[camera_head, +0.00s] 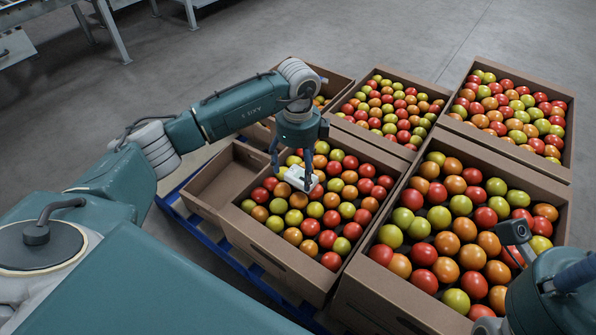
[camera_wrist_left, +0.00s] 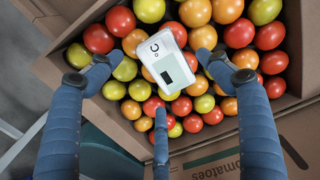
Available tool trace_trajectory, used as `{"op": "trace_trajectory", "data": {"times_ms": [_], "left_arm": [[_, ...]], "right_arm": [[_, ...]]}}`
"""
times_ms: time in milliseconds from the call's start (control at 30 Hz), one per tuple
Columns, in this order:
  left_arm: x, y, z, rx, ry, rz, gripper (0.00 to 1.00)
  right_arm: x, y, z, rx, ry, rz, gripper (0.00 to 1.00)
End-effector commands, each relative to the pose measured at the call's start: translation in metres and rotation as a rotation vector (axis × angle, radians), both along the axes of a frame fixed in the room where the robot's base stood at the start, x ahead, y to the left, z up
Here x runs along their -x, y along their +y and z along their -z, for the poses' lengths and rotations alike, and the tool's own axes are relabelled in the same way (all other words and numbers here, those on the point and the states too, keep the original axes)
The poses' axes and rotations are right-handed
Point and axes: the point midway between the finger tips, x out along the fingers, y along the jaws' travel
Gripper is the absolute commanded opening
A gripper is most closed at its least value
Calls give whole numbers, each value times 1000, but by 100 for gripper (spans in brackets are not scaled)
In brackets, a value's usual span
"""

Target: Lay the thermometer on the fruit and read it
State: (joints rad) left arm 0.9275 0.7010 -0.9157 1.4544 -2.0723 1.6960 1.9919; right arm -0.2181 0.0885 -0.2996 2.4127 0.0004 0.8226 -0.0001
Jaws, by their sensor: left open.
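The thermometer (camera_head: 300,178) is a small white block lying tilted on the tomatoes in the near middle carton (camera_head: 268,247). In the left wrist view the thermometer (camera_wrist_left: 152,47) shows a "°C" mark and a pale display with a dark patch; I cannot make out a reading. My left gripper (camera_head: 290,166) is open just above it. In the left wrist view its blue fingers (camera_wrist_left: 148,70) are spread around the thermometer, with gaps on both sides. Part of my right arm shows at the lower right of the head view; its jaw state is unclear.
Cartons of red, orange and green tomatoes stand close around: a large one (camera_head: 381,306) to the right, others behind. An empty-looking carton section (camera_head: 212,182) lies to the left, above a blue pallet (camera_head: 250,270). The grey floor behind is open.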

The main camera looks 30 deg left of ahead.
Motion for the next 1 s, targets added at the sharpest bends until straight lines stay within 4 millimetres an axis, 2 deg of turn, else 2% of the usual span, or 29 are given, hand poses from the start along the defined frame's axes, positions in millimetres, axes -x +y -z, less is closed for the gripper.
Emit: {"op": "trace_trajectory", "data": {"times_ms": [33, 100, 300, 400, 600, 1000], "left_arm": [[-1, 0, -19, 0, -3, 1, 78], [-1, 0, -35, 1, -3, 2, 78], [-1, 0, -72, 0, -2, 1, 78], [0, 0, -83, 0, 0, 1, 78], [0, 0, -91, 0, 1, 0, 78], [0, 0, -90, 1, 1, 1, 78]], "right_arm": [[0, -1, -4, -1, 20, -1, 0], [1, -1, -1, -3, 43, -2, 0], [4, -3, -3, -8, 73, -4, 0], [4, -3, -7, -8, 72, -4, 0], [4, -3, -9, -9, 71, -4, 0], [4, -3, -9, -8, 72, -5, 0]]}}
